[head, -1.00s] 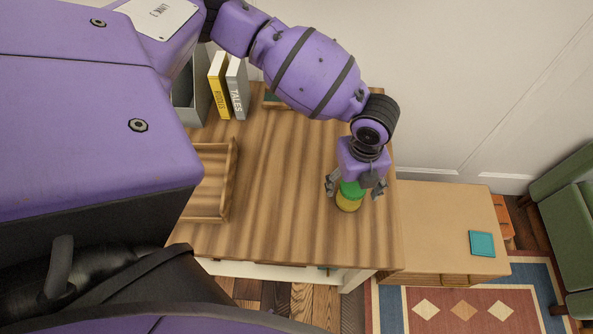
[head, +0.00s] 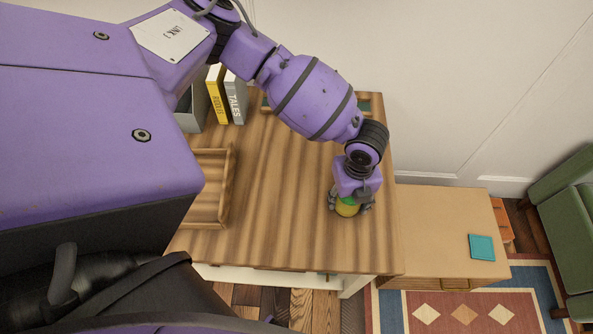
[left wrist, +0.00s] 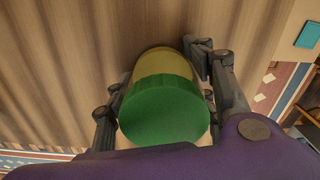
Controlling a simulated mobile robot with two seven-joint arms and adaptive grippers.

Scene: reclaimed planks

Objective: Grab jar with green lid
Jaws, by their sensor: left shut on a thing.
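The jar (head: 347,209) has a yellow body and a green lid. It stands near the right end of the wooden table top (head: 285,190). My left gripper (head: 349,207) comes down over it and is shut on it, with a finger on each side. In the left wrist view the green lid (left wrist: 165,110) faces the camera, and the yellow body (left wrist: 162,63) shows beyond it between the dark fingers. In the head view the gripper hides much of the lid. My right gripper is not in view.
A wooden tray (head: 229,190) lies on the table's left part. Books (head: 236,98) and a grey bin (head: 190,118) stand at the back left. A lower light wood cabinet (head: 440,235) with a teal square item (head: 481,247) adjoins on the right. The table's middle is clear.

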